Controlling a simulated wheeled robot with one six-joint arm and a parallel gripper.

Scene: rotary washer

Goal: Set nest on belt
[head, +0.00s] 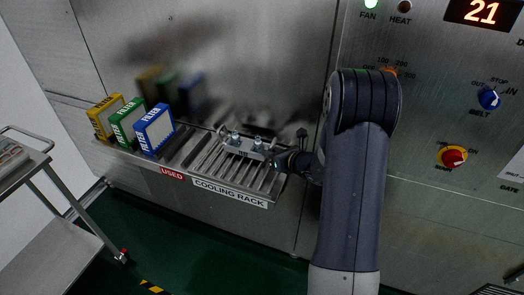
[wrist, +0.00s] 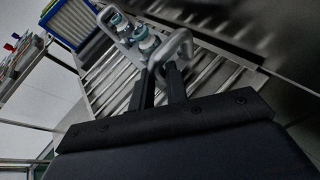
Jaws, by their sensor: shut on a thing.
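The nest (head: 243,150) is a grey metal holder carrying small glass-like pieces, at the slatted cooling rack (head: 215,164) in the head view. It also shows in the wrist view (wrist: 130,52), with its looped handle toward my gripper. My gripper (head: 278,160) is at the nest's right end. In the wrist view my gripper (wrist: 163,75) has its two dark fingers at the handle, shut on it. I cannot tell whether the nest rests on the slats or hangs just above them. No belt is clearly seen, only a blue knob (head: 488,98) labelled for it.
Yellow (head: 106,116), green (head: 128,124) and blue (head: 154,131) filters stand at the shelf's left, near the "USED" label. A metal cart (head: 45,220) is at the far left. The steel machine wall rises behind the rack, with a red-yellow switch (head: 452,157) at right.

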